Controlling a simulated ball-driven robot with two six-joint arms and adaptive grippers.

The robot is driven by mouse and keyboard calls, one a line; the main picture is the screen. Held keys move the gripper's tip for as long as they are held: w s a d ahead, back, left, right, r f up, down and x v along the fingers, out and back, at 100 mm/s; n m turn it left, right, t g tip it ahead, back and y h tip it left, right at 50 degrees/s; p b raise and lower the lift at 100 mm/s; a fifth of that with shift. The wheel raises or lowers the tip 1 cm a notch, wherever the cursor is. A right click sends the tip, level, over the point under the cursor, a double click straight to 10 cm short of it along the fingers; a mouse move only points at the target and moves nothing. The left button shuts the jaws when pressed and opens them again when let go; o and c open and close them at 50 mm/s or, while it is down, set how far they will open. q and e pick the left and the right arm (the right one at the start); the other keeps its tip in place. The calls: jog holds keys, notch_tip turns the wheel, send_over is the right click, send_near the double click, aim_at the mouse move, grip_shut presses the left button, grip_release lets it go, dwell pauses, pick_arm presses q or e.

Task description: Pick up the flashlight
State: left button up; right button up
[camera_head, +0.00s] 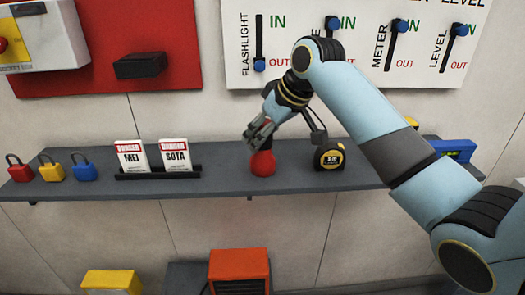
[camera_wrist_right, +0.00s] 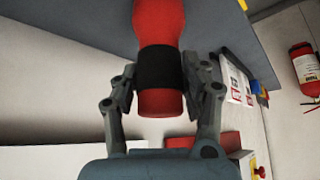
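The flashlight (camera_head: 263,163) is red with a black band and stands upright on the grey shelf, its wide red end down. My right gripper (camera_head: 264,133) is at its upper part, coming down from above right. In the right wrist view the flashlight (camera_wrist_right: 160,103) lies between the two fingers of the right gripper (camera_wrist_right: 160,85). The finger pads lie against both sides of the black band, so the gripper looks shut on it. The gripper hides part of the flashlight's top in the head view. My left gripper is not in view.
A black-and-yellow tape measure (camera_head: 329,156) stands close right of the flashlight. Two danger tags (camera_head: 153,156) stand in a black holder to the left, with padlocks (camera_head: 51,171) beyond. A blue level (camera_head: 456,150) is at the right. The wall board (camera_head: 300,75) hangs behind.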

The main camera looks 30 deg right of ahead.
grip_shut()
jog(key=shift+r, duration=0.1)
